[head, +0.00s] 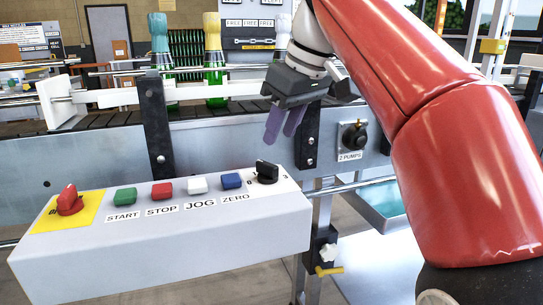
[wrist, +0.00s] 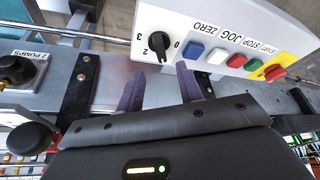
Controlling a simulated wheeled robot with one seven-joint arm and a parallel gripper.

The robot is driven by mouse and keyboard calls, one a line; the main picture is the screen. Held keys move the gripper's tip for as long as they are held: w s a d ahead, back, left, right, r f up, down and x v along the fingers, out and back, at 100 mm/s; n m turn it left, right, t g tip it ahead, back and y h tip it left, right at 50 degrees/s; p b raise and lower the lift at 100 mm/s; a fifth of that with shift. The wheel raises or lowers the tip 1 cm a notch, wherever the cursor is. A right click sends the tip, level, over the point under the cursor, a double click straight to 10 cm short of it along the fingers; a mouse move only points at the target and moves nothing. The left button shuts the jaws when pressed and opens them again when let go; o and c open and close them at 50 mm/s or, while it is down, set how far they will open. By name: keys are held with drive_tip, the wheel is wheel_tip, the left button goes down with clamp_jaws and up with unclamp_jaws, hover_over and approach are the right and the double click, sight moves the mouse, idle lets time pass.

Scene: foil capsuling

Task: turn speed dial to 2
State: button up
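The black speed dial (head: 267,171) sits at the right end of the control box's top, with a 3 visible to its right. In the wrist view the dial (wrist: 157,46) shows upside down, with 0, 2 and 3 readable around it; I cannot tell exactly which mark its pointer is on. My gripper (head: 278,138) hangs above and behind the dial, its purple fingers pointing down. In the wrist view my gripper (wrist: 160,70) has its fingers apart with nothing between them, and the dial lies beyond the gap, untouched.
The white control box (head: 160,243) also bears a red switch (head: 69,200) on yellow, and green, red, white and blue buttons beside the dial. Behind it runs a conveyor with foil-topped bottles (head: 213,62). A black 2 PUMPS knob (head: 355,137) is to the right. Dark brackets stand close to my gripper.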

sight(268, 164)
drive_tip(key=b+x, duration=0.2)
drive_tip(key=x, duration=0.5)
drive_tip(key=shift+a+f, duration=0.1)
drive_tip(key=shift+f, duration=0.15)
clamp_jaws()
